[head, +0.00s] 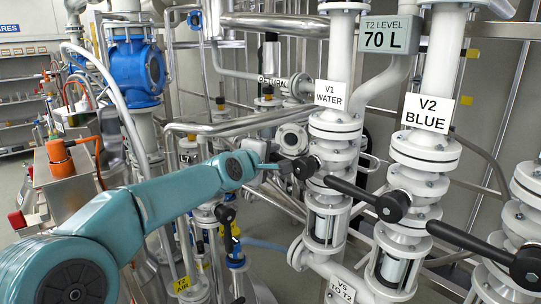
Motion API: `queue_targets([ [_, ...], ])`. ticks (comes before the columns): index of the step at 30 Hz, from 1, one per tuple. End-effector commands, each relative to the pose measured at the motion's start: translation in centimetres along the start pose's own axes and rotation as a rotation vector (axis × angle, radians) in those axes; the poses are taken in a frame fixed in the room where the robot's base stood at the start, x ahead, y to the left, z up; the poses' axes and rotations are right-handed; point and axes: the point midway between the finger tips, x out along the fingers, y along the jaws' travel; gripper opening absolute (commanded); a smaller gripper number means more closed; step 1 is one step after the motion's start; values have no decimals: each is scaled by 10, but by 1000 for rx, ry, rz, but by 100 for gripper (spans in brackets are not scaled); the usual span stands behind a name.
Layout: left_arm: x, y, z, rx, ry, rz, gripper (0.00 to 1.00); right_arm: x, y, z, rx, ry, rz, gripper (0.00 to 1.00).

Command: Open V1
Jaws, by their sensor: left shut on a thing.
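The V1 valve (334,150) is a white flanged valve on a vertical pipe, under a sign reading V1 WATER (330,93). Its black lever (306,167) has its hub at the valve's left front, and its outer part is hidden at my gripper. My left gripper (281,168), on the teal arm from the left, is shut on this lever. The fingers are small and dark here, so the exact grip is hard to see. My right gripper is not in view.
The V2 valve (418,165) stands right of V1, and its black lever (355,194) points left, close to V1's pipe. Another black lever (470,243) is at lower right. A T2 LEVEL display (385,38) reads 70 L. Steel pipes and a blue valve (135,72) crowd the left.

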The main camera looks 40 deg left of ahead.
Motion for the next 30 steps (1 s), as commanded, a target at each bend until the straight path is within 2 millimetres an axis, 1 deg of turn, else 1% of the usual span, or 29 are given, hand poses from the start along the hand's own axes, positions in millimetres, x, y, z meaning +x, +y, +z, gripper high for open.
queue_targets([
  [5,2,-12,0,-84,-17,-36,0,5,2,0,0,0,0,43],
  [12,5,-33,5,-264,-55,-114,0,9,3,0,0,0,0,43],
  [21,5,-59,18,-501,-107,-215,0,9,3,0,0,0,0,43],
  [30,3,-75,31,-672,-144,-288,0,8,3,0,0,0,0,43],
])
